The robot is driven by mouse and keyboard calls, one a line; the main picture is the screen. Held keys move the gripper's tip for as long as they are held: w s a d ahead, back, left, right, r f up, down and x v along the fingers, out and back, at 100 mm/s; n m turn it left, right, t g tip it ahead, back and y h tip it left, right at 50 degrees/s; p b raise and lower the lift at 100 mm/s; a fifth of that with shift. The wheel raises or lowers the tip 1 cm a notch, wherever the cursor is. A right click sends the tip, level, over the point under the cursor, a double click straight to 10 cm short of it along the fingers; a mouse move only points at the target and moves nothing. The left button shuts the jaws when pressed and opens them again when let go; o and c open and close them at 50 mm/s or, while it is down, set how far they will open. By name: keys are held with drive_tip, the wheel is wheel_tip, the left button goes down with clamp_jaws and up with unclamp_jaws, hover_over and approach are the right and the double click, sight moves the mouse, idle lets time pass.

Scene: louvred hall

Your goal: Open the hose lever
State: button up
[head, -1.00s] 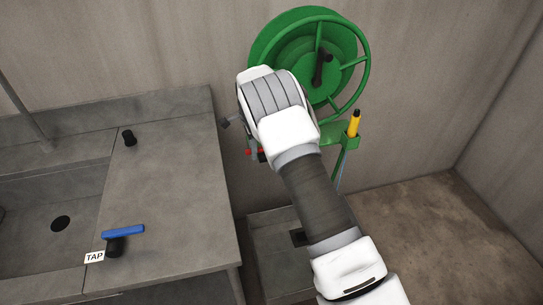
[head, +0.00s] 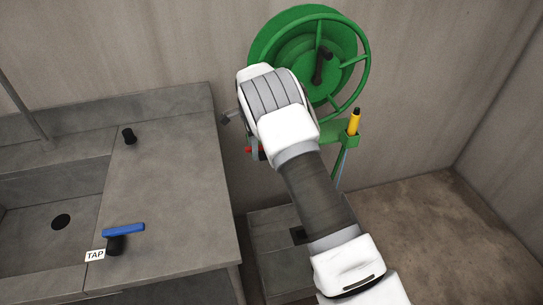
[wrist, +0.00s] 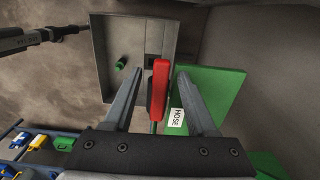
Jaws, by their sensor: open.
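The red hose lever (wrist: 159,88) stands upright in the wrist view, between the two fingers of my open gripper (wrist: 157,76). Slim gaps seem to show on both sides of it; I cannot tell whether either finger touches it. A white HOSE label (wrist: 177,118) is just right of the lever, by a green plate (wrist: 215,92). In the head view only a small red bit (head: 249,150) shows beside my wrist, below the green hose reel (head: 350,88). My arm hides the rest of the lever and the fingers there.
A grey counter with a sink (head: 170,190) is on the left, with a blue TAP lever (head: 124,230). A yellow-handled tool (head: 354,122) stands in a green holder right of my wrist. A floor basin (wrist: 125,35) lies below, with a green piece in it. Floor at right is clear.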

wheel_tip(320, 180, up, 7)
drive_tip(key=p, duration=0.3)
drive_tip(key=shift+f+p, duration=0.1)
drive_tip(key=shift+p, duration=0.3)
wheel_tip(320, 180, up, 17)
drive_tip(key=shift+r+p, duration=0.2)
drive_tip(key=shift+p, duration=0.1)
drive_tip(key=shift+d, duration=0.1)
idle(0.9)
